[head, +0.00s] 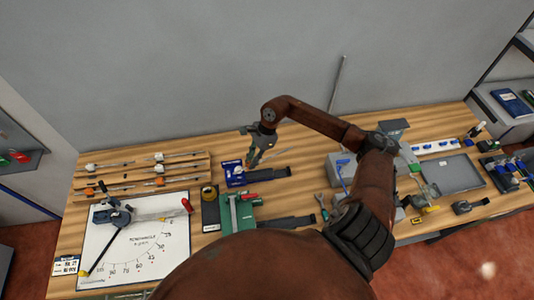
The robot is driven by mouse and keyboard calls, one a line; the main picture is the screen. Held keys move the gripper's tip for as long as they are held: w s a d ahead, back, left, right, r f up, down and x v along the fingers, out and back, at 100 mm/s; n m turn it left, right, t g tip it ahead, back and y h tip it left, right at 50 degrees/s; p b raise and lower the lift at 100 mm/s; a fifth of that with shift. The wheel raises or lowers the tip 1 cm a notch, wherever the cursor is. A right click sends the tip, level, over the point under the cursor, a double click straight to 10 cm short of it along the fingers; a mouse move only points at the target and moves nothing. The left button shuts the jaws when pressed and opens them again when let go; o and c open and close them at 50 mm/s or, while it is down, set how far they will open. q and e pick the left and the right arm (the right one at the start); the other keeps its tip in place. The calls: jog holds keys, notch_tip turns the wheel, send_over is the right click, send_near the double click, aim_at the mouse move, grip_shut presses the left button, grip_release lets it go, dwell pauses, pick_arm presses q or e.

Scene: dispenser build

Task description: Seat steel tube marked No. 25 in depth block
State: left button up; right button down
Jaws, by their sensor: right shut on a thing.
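My right gripper (256,157) hangs above the back middle of the bench, its arm coming in from the right. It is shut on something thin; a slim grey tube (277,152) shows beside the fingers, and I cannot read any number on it. A blue block with a dark bar (235,173) sits on the bench just below and left of the gripper. A green block (236,213) stands nearer to me. I cannot tell which of them is the depth block. My left gripper is not in view.
Racks with several thin rods (150,157) lie at the back left. A white scale sheet (165,238) with a blue-black tool (114,212) lies in front of them. A grey tray (452,174) is at the right. A tall grey rod (336,84) rises behind my arm.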

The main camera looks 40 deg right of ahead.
jog(key=shift+s+d+f+m+t+h, duration=0.1)
jog(key=shift+s+d+f+m+t, duration=0.15)
jog(key=shift+s+d+f+m, duration=0.5)
jog(key=shift+d+f+m+t+h, duration=0.15)
jog(key=shift+d+f+m, duration=0.3)
jog(key=shift+d+f, duration=0.7)
jog(key=shift+s+d+f+m+t+h, duration=0.1)
jog(key=shift+s+d+f+m+t, duration=0.25)
jog(key=shift+d+f+m, duration=0.45)
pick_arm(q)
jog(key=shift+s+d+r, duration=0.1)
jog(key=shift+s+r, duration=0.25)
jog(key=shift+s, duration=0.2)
pick_arm(e)
jog(key=shift+d+f, duration=0.1)
jog(key=shift+d, duration=0.15)
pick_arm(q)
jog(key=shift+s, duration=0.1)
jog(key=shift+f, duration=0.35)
pick_arm(e)
jog(key=shift+a, duration=0.1)
pick_arm(q)
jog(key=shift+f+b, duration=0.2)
jog(key=shift+b, duration=0.3)
pick_arm(e)
jog(key=shift+f, duration=0.2)
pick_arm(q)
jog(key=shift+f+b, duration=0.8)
pick_arm(e)
jog(key=shift+f, duration=0.8)
